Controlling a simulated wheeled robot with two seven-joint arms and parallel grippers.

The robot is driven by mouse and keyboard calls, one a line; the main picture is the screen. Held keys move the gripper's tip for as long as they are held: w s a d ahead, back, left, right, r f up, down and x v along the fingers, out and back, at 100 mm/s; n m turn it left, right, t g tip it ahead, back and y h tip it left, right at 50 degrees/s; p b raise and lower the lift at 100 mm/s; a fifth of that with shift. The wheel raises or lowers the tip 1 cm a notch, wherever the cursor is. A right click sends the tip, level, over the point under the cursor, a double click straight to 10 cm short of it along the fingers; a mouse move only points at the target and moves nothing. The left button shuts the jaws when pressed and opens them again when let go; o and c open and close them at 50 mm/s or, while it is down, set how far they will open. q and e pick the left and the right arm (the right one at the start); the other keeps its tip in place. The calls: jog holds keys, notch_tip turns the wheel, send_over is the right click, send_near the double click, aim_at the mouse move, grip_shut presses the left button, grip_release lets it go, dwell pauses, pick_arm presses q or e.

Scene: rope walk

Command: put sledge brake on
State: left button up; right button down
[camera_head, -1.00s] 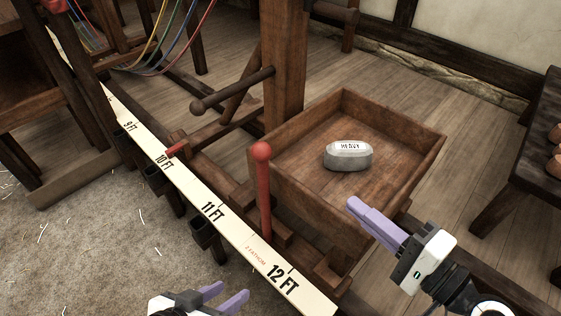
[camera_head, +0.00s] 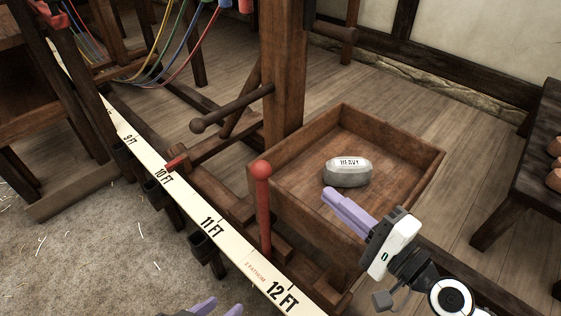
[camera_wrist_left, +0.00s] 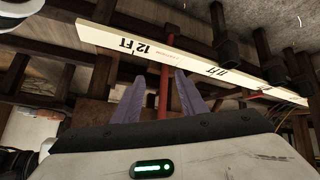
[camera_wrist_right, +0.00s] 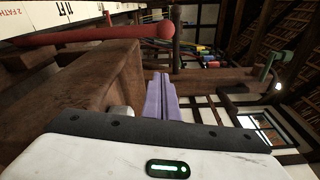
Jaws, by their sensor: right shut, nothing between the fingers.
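A red lever with a round knob (camera_head: 262,200) stands upright beside the wooden sledge box (camera_head: 420,178), behind the white measuring strip. It also shows in the left wrist view (camera_wrist_left: 164,95), between and beyond the fingers, and in the right wrist view (camera_wrist_right: 110,36), with its knob ahead of the fingers. My right gripper (camera_head: 328,194) is shut and empty, over the box's near side, right of the lever and apart from it. My left gripper (camera_head: 217,305) is only partly in the head view, at the bottom edge; its fingers are apart and empty in the left wrist view (camera_wrist_left: 160,76).
A grey weight marked HEAVY (camera_head: 348,172) lies in the box. A wooden post (camera_head: 284,80) with a dark handle (camera_head: 230,108) stands behind the lever. The measuring strip (camera_head: 212,225) runs diagonally past. A dark bench (camera_head: 535,150) is at right.

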jog(key=x, duration=0.4)
jog(key=s+a+p+x, duration=0.1)
jog(key=x, duration=0.8)
jog(key=shift+s+a+r, duration=0.15)
jog(key=shift+a+r, duration=0.2)
jog(key=shift+a, duration=0.1)
pick_arm(q)
jog(key=shift+s+a+r+n+t+p, duration=0.3)
jog(key=shift+a+r+t+p, duration=0.1)
jog(key=shift+a+r, duration=0.3)
pick_arm(e)
jog(key=shift+s+a, duration=0.4)
jog(key=shift+s, duration=0.2)
